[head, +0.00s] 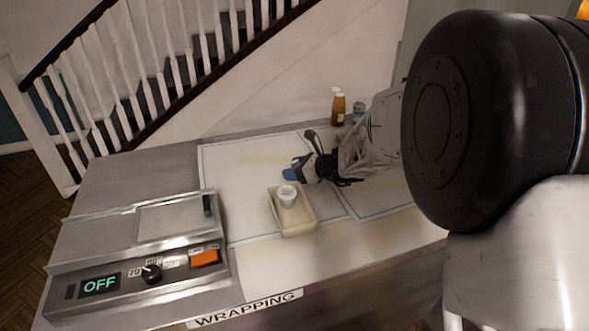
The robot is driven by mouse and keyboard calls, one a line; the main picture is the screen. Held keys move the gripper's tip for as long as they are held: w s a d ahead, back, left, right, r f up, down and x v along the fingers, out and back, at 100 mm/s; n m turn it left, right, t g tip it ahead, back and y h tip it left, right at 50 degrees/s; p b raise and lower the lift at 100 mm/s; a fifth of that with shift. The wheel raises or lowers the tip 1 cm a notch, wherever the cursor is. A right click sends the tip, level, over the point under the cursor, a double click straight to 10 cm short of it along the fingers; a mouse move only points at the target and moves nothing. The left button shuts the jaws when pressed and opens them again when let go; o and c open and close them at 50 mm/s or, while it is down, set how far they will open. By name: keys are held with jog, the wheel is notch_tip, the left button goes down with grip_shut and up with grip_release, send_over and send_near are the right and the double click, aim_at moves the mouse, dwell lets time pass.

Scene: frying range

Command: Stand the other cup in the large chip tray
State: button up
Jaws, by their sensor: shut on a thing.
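A small white cup (287,194) stands upright in the far left part of a cream rectangular tray (297,231), which looks like the large chip tray. My gripper (303,168) reaches in from the right, just beyond the tray's far edge and close to the cup. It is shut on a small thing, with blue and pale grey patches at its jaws. I cannot make out whether that thing is a second cup. No other cup shows clearly, and the arm covers part of the counter on the right.
A warmer (140,255) with an orange switch and an "OFF" display stands at the left. An amber bottle (338,109) and a small jar (358,110) stand at the back. Pale paper (245,165) lies on the counter, clear left of the gripper.

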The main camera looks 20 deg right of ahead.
jog(key=shift+f, duration=0.15)
jog(key=o, duration=0.6)
jog(key=shift+o, duration=0.2)
jog(key=shift+v, duration=6.05)
jog(key=shift+a+r, duration=0.15)
jog(key=shift+r, duration=0.05)
